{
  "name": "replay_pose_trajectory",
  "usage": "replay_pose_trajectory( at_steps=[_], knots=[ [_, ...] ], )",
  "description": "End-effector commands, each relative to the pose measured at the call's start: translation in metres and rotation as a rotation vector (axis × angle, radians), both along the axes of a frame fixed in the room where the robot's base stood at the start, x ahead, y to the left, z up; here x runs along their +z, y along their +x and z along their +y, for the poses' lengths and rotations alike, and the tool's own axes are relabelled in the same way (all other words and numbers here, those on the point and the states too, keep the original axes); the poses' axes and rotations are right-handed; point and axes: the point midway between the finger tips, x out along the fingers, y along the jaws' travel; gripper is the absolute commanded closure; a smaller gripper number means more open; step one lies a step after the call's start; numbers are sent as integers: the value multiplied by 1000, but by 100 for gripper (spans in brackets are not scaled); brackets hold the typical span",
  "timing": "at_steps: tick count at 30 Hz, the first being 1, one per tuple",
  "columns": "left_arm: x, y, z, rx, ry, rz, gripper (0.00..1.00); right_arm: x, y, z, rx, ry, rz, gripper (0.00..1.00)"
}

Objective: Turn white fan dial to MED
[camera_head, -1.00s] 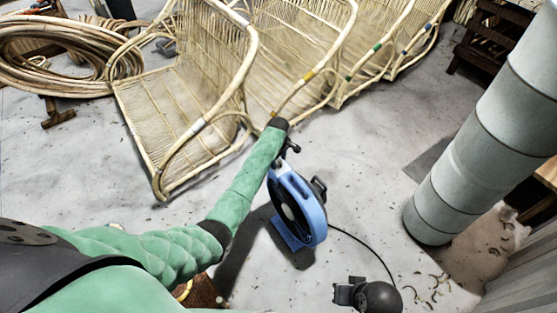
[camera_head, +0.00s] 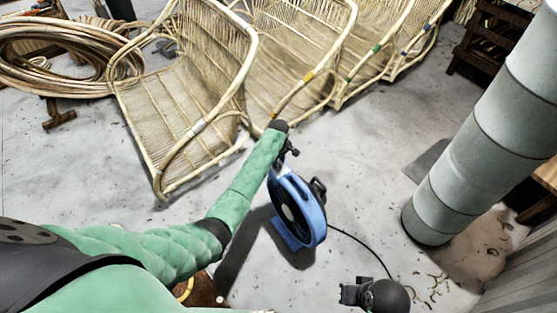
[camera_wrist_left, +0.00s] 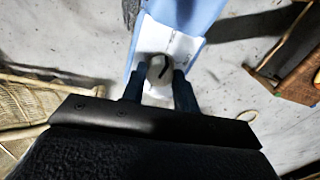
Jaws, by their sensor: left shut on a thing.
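A blue fan (camera_head: 312,215) stands on the grey floor in the middle of the head view. My left gripper (camera_wrist_left: 159,78) is shut on the dial, one dark finger on each side. In the head view my left gripper (camera_head: 289,150) reaches the fan's top from the upper left. Any setting labels are too small or hidden to read.
Rattan chair frames (camera_head: 195,95) stand behind the fan, and coiled rattan (camera_head: 60,55) lies at the upper left. A grey duct (camera_head: 470,150) rises at the right.

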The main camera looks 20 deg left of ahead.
Motion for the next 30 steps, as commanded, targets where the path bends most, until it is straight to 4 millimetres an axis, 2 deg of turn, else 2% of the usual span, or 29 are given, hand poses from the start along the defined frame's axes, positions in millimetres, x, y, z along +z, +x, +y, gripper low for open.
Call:
replay_pose_trajectory(
  at_steps=[1,6,19,30],
  knots=[
    [5,0,0,-33,0,0,93,12,-2,-5,-5,-10,12,100],
    [4,0,0,-151,1,0,93,28,-10,-20,-18,-46,55,100],
    [2,0,0,-357,0,1,93,52,-21,-42,-41,-97,119,100],
    [3,0,0,-542,0,1,93,-11,-5,-39,-38,-105,125,100]
  ],
)
